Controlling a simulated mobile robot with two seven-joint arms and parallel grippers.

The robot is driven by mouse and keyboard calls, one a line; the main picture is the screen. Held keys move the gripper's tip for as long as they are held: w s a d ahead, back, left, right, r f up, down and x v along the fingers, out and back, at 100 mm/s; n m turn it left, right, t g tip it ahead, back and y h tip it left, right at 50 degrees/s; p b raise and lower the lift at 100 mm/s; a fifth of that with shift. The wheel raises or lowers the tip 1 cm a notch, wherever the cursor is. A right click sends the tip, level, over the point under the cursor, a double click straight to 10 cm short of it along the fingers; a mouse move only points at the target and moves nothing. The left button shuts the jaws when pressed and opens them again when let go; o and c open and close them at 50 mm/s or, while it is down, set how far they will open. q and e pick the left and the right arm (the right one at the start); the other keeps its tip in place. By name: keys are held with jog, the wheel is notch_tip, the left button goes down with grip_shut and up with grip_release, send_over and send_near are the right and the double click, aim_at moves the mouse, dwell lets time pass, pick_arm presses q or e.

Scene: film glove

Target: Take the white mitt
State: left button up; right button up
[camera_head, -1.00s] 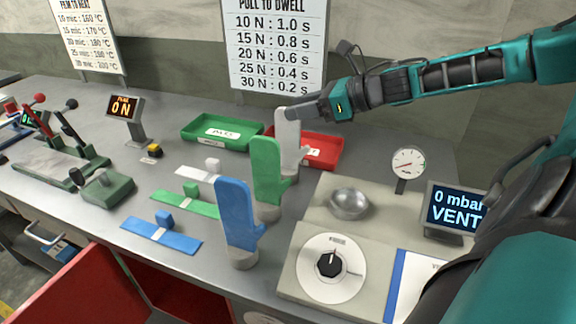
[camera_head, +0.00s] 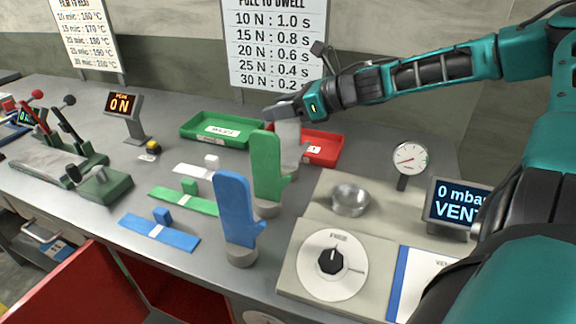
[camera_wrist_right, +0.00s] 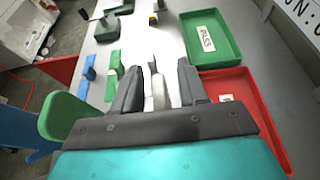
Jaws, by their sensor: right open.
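The white mitt (camera_head: 291,150) stands upright behind the green mitt, and the green mitt hides part of it. My right gripper (camera_head: 278,111) is at the white mitt's top and covers it in the head view. In the right wrist view the open fingers of my right gripper (camera_wrist_right: 160,82) stand on either side of a pale upright shape, the white mitt (camera_wrist_right: 158,92). Whether the fingers touch it, I cannot tell. My left gripper is not in view.
The green mitt (camera_head: 266,168) and blue mitt (camera_head: 236,210) stand on round bases in front. A green tray (camera_head: 197,139) and a red tray (camera_head: 335,148) lie behind. A metal dome (camera_head: 350,199) and a gauge (camera_head: 409,159) are to the right.

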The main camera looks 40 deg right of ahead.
grip_shut()
dwell(0.3)
dwell(0.3)
